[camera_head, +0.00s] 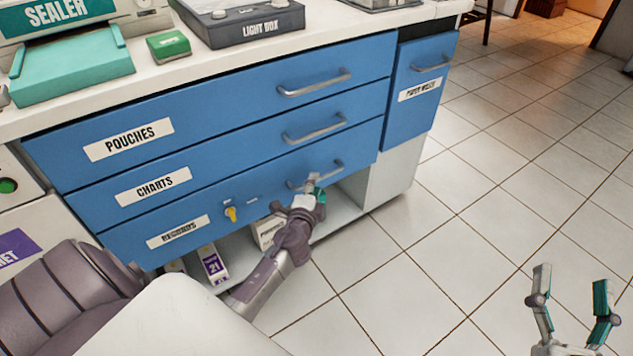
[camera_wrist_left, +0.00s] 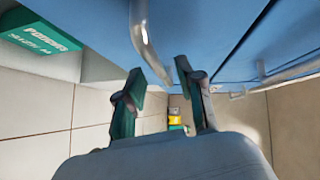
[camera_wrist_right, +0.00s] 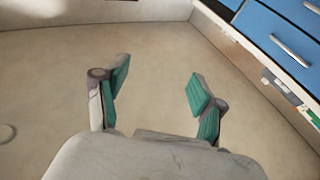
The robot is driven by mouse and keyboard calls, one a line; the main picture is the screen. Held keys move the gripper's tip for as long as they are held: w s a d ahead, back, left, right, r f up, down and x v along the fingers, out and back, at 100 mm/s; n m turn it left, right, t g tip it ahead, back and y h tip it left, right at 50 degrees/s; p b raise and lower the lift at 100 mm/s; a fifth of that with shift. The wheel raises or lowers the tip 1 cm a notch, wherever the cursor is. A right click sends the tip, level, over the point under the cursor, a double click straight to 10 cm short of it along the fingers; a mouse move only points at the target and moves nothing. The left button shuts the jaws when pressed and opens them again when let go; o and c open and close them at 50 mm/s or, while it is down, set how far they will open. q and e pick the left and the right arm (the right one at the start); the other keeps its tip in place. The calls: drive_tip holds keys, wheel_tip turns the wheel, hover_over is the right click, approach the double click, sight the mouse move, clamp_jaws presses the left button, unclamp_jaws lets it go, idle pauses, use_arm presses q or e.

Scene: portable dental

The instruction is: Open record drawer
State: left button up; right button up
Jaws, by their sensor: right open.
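The record drawer (camera_head: 250,195) is the lowest blue drawer, labelled RECORDS. Its front looks flush with the drawers above. A yellow key-like piece (camera_head: 231,214) is on its front, left of centre. My left gripper (camera_head: 314,184) is at the record drawer's handle (camera_head: 332,171) and hides part of it. In the left wrist view, a metal handle (camera_wrist_left: 142,38) runs down toward the gap between the fingertips (camera_wrist_left: 160,75). The fingers are apart; contact with the handle cannot be told. My right gripper (camera_head: 571,285) is open and empty over the floor, away from the cabinet.
The charts drawer (camera_head: 230,165) and pouches drawer (camera_head: 220,110) are above. A blue door or drawer (camera_head: 418,105) is at the right. Below is an open shelf with boxes (camera_head: 213,264). A light box (camera_head: 245,25) stands on the counter. The tiled floor (camera_head: 470,200) at right is clear.

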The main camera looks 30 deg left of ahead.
use_arm(q)
drive_tip(key=shift+x, duration=1.45)
use_arm(e)
drive_tip(key=shift+s+r+t+y, duration=0.25)
drive_tip(key=shift+r+t, duration=0.15)
drive_tip(key=shift+r, duration=0.15)
drive_tip(key=shift+s+r+t+y, duration=0.15)
drive_tip(key=shift+s+r+t, duration=0.1)
drive_tip(key=shift+r+t, duration=0.25)
use_arm(q)
drive_tip(key=shift+c, duration=0.3)
clamp_jaws()
